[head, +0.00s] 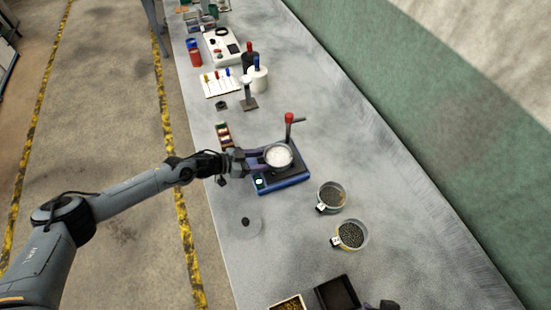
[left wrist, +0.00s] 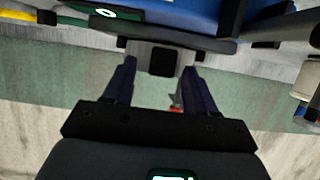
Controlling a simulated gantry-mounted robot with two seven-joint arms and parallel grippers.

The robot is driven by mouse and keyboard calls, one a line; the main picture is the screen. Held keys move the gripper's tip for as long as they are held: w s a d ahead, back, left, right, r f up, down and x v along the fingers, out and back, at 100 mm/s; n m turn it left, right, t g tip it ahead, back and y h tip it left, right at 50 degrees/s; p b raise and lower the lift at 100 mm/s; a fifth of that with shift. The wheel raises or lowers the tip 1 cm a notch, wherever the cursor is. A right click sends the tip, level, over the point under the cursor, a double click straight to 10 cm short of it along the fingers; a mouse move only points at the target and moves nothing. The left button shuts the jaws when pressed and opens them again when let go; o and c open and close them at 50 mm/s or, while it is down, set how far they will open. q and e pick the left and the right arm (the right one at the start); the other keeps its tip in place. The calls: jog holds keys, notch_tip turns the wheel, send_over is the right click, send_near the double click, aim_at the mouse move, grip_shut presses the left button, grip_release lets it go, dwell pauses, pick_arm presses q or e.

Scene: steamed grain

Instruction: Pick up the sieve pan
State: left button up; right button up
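A round, light-rimmed pan with white grain, apparently the sieve pan (head: 279,155), sits on the blue-based device (head: 284,182) in the head view. My left gripper (head: 264,160) reaches in from the left at the pan's near side. Its two dark fingers are apart and point toward the pan; I cannot tell whether they touch it. In the left wrist view the fingers (left wrist: 157,85) are spread, with a grey block with a black square (left wrist: 161,61) seen between them. The pan cannot be clearly made out there.
A red-knobbed post (head: 289,122) rises behind the pan. Two round pans of dark grain (head: 331,197) (head: 350,235) stand to the lower right. A black tray (head: 338,294) lies at the bottom. Bottles and tools crowd the table's far end. The table's right side is clear.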

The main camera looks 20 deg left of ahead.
pick_arm(q)
jog(key=shift+a, duration=0.1)
grip_shut()
dwell(1.1)
